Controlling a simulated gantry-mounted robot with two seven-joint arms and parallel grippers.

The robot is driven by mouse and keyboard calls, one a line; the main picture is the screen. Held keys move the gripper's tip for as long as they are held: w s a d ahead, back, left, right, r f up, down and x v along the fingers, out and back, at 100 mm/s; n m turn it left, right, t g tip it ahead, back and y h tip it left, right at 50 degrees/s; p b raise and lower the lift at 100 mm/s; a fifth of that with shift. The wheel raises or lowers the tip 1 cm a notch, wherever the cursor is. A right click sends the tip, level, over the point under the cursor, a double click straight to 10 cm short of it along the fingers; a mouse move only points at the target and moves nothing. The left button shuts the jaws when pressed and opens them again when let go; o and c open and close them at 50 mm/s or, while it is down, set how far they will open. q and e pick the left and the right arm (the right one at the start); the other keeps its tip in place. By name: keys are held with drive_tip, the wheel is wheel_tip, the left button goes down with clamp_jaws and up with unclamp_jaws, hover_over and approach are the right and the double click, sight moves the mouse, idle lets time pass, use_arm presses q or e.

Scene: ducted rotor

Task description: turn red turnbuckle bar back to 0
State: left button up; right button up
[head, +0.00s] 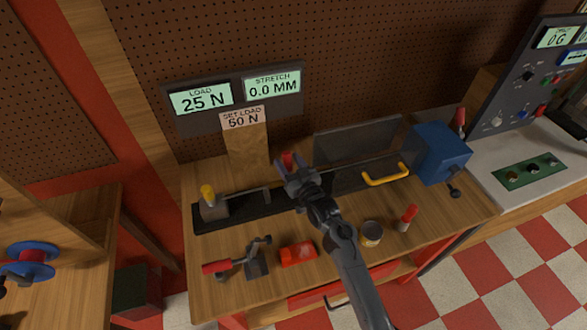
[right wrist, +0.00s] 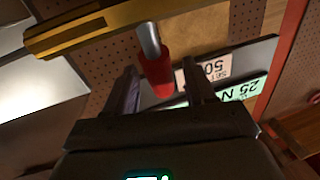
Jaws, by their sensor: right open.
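A red-ended bar (head: 287,160), likely the turnbuckle bar, stands up from the rig on the bench, just beyond my right gripper (head: 293,169). In the right wrist view, its red sleeve (right wrist: 157,75) on a grey metal rod lies between the two fingers of my right gripper (right wrist: 163,88). The fingers are open, with a gap visible to the right of the sleeve; I cannot tell whether the left finger touches it. The LOAD display (head: 201,98) reads 25 N and the STRETCH display (head: 272,85) reads 0.0 MM. My left gripper is not in view.
A SET LOAD 50 N sign (head: 242,118) stands behind the rig. A red-handled clamp (head: 238,262), red block (head: 298,253) and can (head: 371,233) sit in front.

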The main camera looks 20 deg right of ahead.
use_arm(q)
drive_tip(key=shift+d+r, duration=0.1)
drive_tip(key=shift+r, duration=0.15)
use_arm(e)
drive_tip(key=s+d, duration=0.1)
drive_tip(key=s, duration=0.9)
drive_tip(key=shift+s+d+f, duration=0.15)
drive_tip(key=shift+s+d, duration=0.1)
drive_tip(key=shift+d, duration=0.15)
